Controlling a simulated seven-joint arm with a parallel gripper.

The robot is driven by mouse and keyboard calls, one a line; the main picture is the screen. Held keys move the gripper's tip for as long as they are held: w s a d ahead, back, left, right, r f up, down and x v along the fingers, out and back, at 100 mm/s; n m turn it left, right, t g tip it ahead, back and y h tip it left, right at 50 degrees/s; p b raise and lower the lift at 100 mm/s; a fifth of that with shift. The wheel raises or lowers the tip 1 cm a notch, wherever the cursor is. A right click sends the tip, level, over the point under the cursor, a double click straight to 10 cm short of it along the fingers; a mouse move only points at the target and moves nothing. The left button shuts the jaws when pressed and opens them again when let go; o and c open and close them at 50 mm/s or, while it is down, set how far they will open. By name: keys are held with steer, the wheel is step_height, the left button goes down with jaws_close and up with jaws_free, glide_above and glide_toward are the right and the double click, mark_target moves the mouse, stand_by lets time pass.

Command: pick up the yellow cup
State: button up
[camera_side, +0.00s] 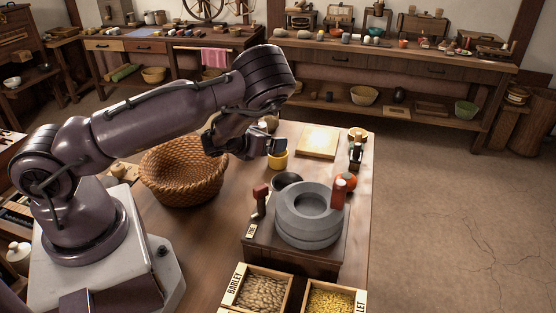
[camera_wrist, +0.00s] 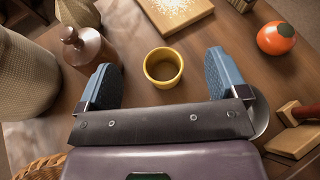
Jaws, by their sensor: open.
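The yellow cup (camera_side: 278,160) stands upright on the wooden table in the side view, just below and right of my gripper (camera_side: 272,148). In the wrist view the yellow cup (camera_wrist: 163,68) lies between my two blue-grey fingers, nearer their tips, with its open top facing the camera. My gripper (camera_wrist: 163,72) is open, with a gap on both sides of the cup. In the side view the fingers partly cover the cup's upper edge.
A brown bottle (camera_wrist: 88,46) stands close to the left finger. A wooden board (camera_side: 318,141) lies beyond the cup. A red-orange round thing (camera_wrist: 276,38), a stone quern (camera_side: 308,218) and a wicker basket (camera_side: 183,178) are around it. Grain boxes (camera_side: 257,291) sit in front.

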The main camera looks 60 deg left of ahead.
glide_toward(284, 153)
steer(key=shift+x, duration=1.15)
steer(key=shift+w, duration=0.15)
steer(key=shift+x, duration=2.4)
steer(key=shift+c, duration=0.4)
steer(key=c, duration=0.9)
